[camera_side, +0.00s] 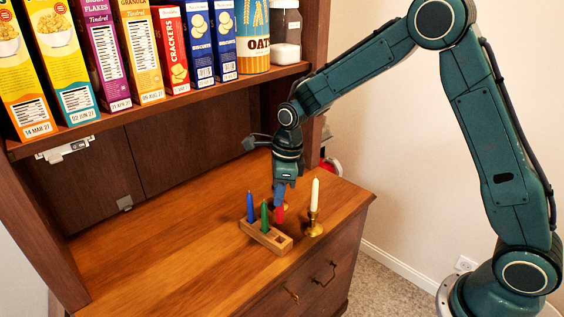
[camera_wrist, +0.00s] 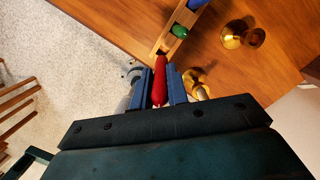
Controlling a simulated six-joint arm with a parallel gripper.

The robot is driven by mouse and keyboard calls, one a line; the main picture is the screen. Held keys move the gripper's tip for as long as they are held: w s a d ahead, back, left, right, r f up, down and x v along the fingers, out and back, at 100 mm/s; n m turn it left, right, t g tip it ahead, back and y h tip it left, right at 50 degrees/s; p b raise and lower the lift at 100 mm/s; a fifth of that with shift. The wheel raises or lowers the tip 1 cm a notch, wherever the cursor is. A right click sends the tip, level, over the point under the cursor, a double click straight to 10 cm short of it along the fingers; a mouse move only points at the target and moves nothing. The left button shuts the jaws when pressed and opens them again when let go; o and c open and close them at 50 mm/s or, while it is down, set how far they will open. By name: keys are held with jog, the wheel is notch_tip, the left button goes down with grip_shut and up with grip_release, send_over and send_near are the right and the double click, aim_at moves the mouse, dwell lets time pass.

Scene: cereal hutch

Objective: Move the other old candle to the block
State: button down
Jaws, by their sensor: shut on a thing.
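My gripper (camera_side: 280,197) is shut on a red candle (camera_side: 279,214); the candle also shows between the blue fingers in the wrist view (camera_wrist: 160,85). The gripper holds it close to the near right end of the wooden block (camera_side: 252,234). An empty hole shows at that end of the block. A blue candle (camera_side: 250,207) and a green candle (camera_side: 264,215) stand upright in the block. I cannot tell if the red candle touches the block.
A white candle (camera_side: 315,194) stands in a brass holder (camera_side: 314,226) right of the gripper. Another brass holder (camera_wrist: 232,36) has no candle in it. Cereal boxes (camera_side: 128,52) fill the shelf above. The counter's left side is clear.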

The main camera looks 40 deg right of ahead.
aim_at(279, 222)
jog(key=shift+f, duration=3.1)
jog(key=shift+f, duration=1.7)
jog(key=c, duration=1)
grip_release()
jog(key=shift+o, duration=0.2)
jog(key=shift+r, duration=0.15)
jog(key=shift+s+d+r, duration=0.15)
jog(key=shift+r, duration=1.05)
jog(key=shift+s+d+r, duration=0.1)
jog(key=shift+d+r, duration=0.05)
jog(key=shift+r, duration=1)
